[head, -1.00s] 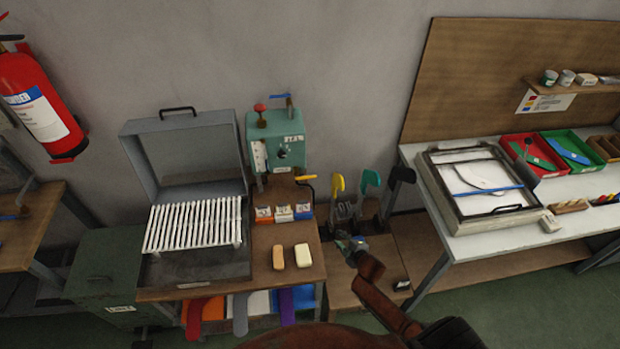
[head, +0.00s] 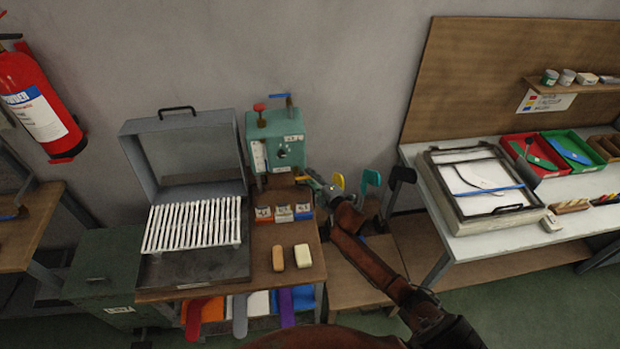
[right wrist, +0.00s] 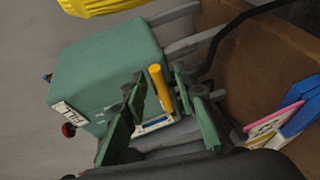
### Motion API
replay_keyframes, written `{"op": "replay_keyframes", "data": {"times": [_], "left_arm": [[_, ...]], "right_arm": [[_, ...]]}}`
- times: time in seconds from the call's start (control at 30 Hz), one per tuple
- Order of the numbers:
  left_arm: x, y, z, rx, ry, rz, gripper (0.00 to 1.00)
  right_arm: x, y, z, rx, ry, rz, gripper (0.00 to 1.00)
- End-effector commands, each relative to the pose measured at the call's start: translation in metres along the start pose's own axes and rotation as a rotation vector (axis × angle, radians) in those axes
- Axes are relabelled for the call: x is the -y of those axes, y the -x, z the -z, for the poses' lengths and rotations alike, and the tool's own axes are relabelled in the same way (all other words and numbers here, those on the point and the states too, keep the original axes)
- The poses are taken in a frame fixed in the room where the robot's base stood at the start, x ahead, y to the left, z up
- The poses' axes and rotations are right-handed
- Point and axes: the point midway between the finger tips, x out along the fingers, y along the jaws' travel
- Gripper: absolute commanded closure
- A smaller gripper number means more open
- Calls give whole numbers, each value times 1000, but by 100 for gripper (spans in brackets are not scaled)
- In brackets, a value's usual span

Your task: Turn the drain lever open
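A green box-shaped unit (head: 277,142) stands at the back of the wooden bench. It carries a red knob (head: 259,107) and a blue lever (head: 288,98) on top. A yellow lever (right wrist: 160,88), apparently the drain lever, shows low beside the green unit (right wrist: 105,70) in the right wrist view. My right gripper (head: 306,178) is at the unit's lower right and mostly hides this lever in the head view. Its two fingers (right wrist: 158,82) are apart, with the yellow handle showing between them; I cannot tell whether they touch it. My left gripper is not in view.
Small labelled boxes (head: 284,213) stand just in front of the unit. A metal case with white slats (head: 195,224) is at the left. Yellow and teal hooked handles (head: 371,178) stand close to the right of my gripper. Two soap-like blocks (head: 302,257) lie at the bench front.

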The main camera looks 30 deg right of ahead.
Motion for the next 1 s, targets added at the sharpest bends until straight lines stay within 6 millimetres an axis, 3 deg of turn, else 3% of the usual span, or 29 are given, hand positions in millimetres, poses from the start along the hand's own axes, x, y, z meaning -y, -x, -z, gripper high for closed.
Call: {"op": "replay_keyframes", "data": {"times": [0.37, 0.73, 1.0], "left_arm": [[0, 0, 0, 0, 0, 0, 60], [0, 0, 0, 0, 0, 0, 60], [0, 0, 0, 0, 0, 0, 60]], "right_arm": [[0, -7, 0, 0, -2, 1, 74], [0, -7, 0, 0, -2, 1, 99], [1, -7, 0, 0, -2, 1, 100]]}}
